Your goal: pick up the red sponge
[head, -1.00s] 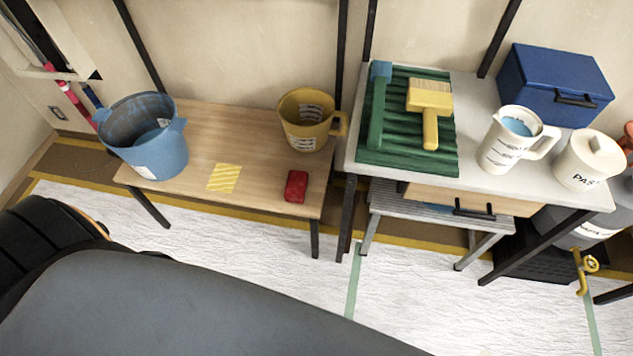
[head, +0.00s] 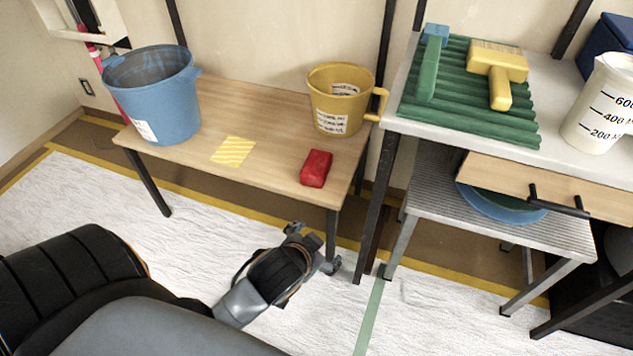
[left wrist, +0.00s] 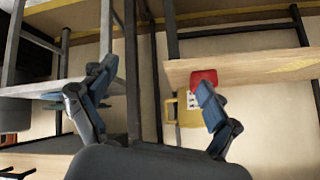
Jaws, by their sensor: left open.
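The red sponge (head: 316,168) lies on the low wooden table (head: 275,130), near its front right corner. My left gripper (head: 318,250) is in front of that corner, lower than the tabletop in the head view, and apart from the sponge. In the left wrist view my left gripper (left wrist: 150,85) is open with nothing between its fingers. The sponge (left wrist: 204,78) shows there behind the right-hand finger, which hides part of it. My right gripper is not in view.
A yellow jug (head: 340,100) stands behind the sponge. A blue bucket (head: 155,95) and a yellow striped patch (head: 233,151) are to its left. The taller white table (head: 465,135) and a grey step stool (head: 500,210) stand close on the right. Table legs are near my gripper.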

